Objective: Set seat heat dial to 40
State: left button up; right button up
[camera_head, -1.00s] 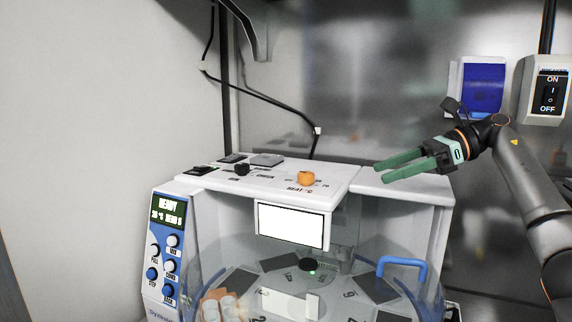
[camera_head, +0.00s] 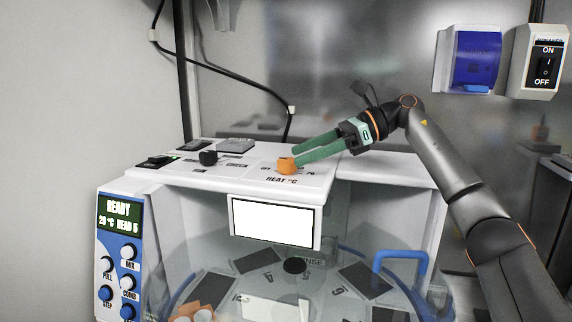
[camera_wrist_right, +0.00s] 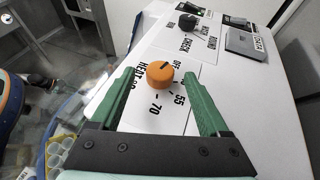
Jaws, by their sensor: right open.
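The orange heat dial (camera_head: 286,165) stands on the white top of the machine, above the "HEAT °C" label. In the right wrist view the dial (camera_wrist_right: 160,74) has a dark pointer line on its top, aimed toward the "OFF" mark. Marks reading 55 and 70 show beside it; another mark is partly hidden by a finger. My right gripper (camera_head: 295,157) is open, its green fingers reaching to the dial from the right. In the right wrist view the gripper (camera_wrist_right: 160,78) has one finger on each side of the dial, with gaps visible. My left gripper is not in view.
A black knob (camera_head: 208,158) and flat switches (camera_head: 158,161) sit left of the dial on the same top. A display panel (camera_head: 118,213) reads READY. A blank white screen (camera_head: 272,220) hangs on the front. A blue handle (camera_head: 402,262) stands at the right.

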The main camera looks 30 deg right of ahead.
aim_at(288, 159)
jog(key=shift+x, duration=2.2)
grip_shut()
